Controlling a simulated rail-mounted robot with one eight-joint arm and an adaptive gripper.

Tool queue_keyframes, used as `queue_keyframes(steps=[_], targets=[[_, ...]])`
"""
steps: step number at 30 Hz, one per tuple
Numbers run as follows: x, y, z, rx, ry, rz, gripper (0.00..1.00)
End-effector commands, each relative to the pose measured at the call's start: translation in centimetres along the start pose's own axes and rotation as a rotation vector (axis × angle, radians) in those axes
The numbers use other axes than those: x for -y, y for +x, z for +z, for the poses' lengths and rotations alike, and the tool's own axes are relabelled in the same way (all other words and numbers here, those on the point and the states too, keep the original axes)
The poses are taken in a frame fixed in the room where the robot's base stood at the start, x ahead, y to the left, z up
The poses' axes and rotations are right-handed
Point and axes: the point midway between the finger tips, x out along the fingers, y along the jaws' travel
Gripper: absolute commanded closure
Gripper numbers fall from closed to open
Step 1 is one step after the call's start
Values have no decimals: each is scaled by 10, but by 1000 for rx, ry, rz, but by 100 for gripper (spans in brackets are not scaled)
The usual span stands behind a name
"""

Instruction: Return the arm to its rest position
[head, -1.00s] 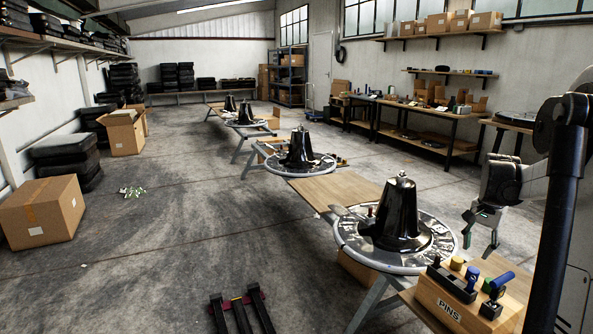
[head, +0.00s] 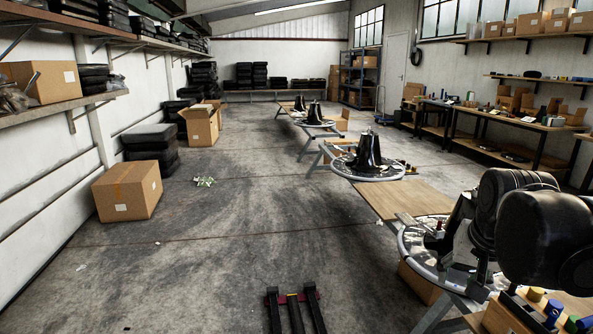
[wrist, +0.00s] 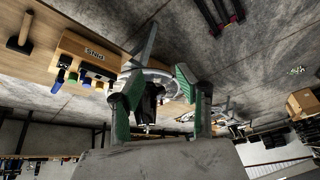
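My arm's dark, rounded links fill the right of the head view. They hide part of the nearest round base and the black cone on it. My gripper (head: 466,262) hangs below these links, over the nearest round base (head: 411,253). In the wrist view, the two green-sided fingers of my gripper (wrist: 158,82) stand well apart with nothing held between them. A black cone (wrist: 150,104) shows beyond the gap, apart from the fingers.
A wooden pin holder (wrist: 90,50) with coloured-handled tools stands near the arm. Another black cone (head: 369,152) stands farther along the row. A cardboard box (head: 127,190) sits on the floor at left. Workbenches (head: 512,119) line the right wall.

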Motion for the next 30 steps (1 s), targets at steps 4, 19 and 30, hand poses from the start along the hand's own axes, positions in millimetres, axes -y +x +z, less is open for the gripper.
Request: queue_keyframes(steps=[4,19,30], targets=[[25,-10,43,-46,-112,-41,67],[64,-15,142,-166,-373,-142,67],[69,-64,125,-175,-390,-148,67]])
